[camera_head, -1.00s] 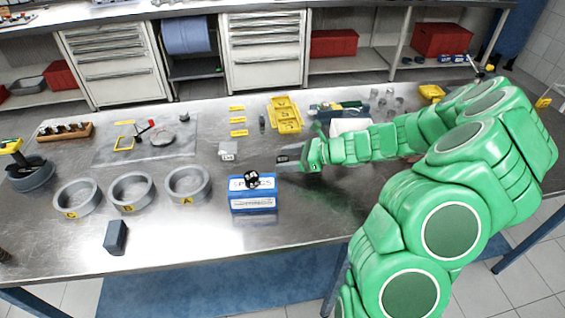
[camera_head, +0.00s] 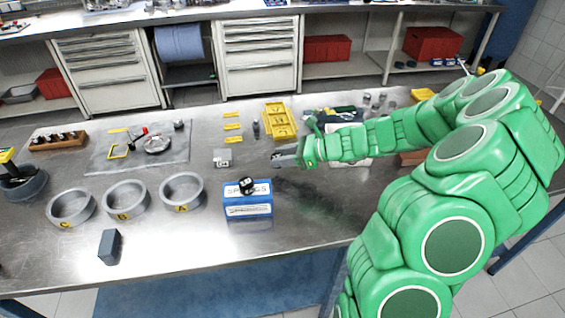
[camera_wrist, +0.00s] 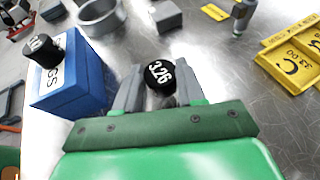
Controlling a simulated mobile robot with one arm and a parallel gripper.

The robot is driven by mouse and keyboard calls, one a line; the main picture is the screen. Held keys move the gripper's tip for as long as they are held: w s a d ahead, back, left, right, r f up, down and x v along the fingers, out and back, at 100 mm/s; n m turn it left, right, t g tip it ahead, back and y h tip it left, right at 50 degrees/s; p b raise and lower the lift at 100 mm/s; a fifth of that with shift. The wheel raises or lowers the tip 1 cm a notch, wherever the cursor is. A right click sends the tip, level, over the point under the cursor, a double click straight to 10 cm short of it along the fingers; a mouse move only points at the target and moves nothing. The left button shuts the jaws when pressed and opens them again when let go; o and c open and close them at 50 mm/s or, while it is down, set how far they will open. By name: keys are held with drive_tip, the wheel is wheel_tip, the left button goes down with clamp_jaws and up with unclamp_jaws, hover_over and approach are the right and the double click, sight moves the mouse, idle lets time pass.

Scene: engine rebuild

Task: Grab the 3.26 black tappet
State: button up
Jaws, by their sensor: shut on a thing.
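The black 3.26 tappet (camera_wrist: 159,74), a short round piece with white numbers on its top, is between my fingers in the wrist view. My gripper (camera_wrist: 158,86) is shut on it. In the head view my gripper (camera_head: 280,158) is above the steel bench, to the right of and beyond the blue box; the tappet is too small to make out there. Another black tappet (camera_wrist: 45,48) with a white number sits on the blue box (camera_wrist: 78,82). That tappet (camera_head: 246,186) and the box (camera_head: 248,210) also show in the head view.
Three grey rings (camera_head: 125,199) with yellow labels stand left of the box. A grey block (camera_head: 109,247) lies near the front edge. A yellow tray (camera_head: 280,121) and a small pale block (camera_head: 221,158) lie farther back. The front of the bench is mostly clear.

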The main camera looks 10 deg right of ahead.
drive_tip(key=s+r, duration=0.9)
drive_tip(key=s, duration=0.4)
drive_tip(key=shift+s+d+r, duration=0.15)
drive_tip(key=shift+s+r, duration=0.1)
drive_tip(key=shift+s, duration=0.1)
